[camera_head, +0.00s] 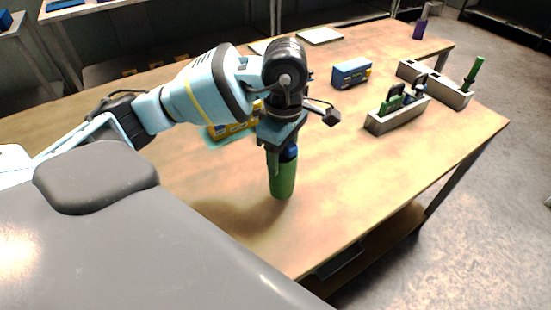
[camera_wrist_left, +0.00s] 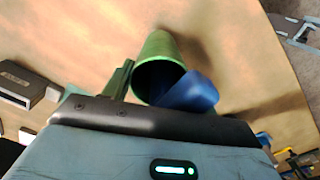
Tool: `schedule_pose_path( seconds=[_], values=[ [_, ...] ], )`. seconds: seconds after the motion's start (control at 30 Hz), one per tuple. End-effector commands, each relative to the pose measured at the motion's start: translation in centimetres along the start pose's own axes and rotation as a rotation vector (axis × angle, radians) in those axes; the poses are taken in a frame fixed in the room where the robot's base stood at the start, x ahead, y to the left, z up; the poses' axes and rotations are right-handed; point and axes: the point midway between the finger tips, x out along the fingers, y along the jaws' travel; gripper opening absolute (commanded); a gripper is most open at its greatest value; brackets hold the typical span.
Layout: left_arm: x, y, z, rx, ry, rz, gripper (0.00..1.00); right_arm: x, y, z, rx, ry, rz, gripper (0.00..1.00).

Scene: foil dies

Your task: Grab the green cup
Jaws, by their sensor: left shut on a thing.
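The green cup (camera_head: 282,179) stands upright, or nearly so, near the front edge of the wooden table, directly below my left gripper (camera_head: 281,155). My left gripper points down and is shut on the cup at its upper end. In the left wrist view the green cup (camera_wrist_left: 157,58) shows its open mouth towards the camera. A blue part (camera_wrist_left: 192,92) overlaps the right of its rim and a narrow green part lies at its left; I cannot tell exactly how the fingers meet the wall. Whether the cup's base touches the table is unclear. My right gripper is not in view.
A yellow and blue box (camera_head: 230,130) is behind my left wrist. A blue box (camera_head: 352,72) stands farther back. Grey holders (camera_head: 398,117) with green-handled things stand on the right, and a purple object (camera_head: 420,30) is at the far corner. The table between is clear.

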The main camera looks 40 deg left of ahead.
Motion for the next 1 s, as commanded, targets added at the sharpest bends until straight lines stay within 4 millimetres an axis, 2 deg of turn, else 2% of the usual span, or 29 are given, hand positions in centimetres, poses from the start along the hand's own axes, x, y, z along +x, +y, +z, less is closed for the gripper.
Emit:
schedule_pose_path(
  seconds=[0.27,0.5,0.7,1.0],
  values=[
    [-0.2,5.2,2.4,0.0,-0.002,-0.002,0.22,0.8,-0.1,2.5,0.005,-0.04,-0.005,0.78],
    [-0.7,9.4,4.2,0.001,-0.002,-0.001,0.22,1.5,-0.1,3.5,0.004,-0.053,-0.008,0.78],
    [-1.1,11.3,5.0,0.0,-0.001,0.001,0.22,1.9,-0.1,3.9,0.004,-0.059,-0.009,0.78],
    [-1.4,12.2,5.4,0.001,-0.001,0.002,0.22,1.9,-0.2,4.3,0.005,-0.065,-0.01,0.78]
  ],
)
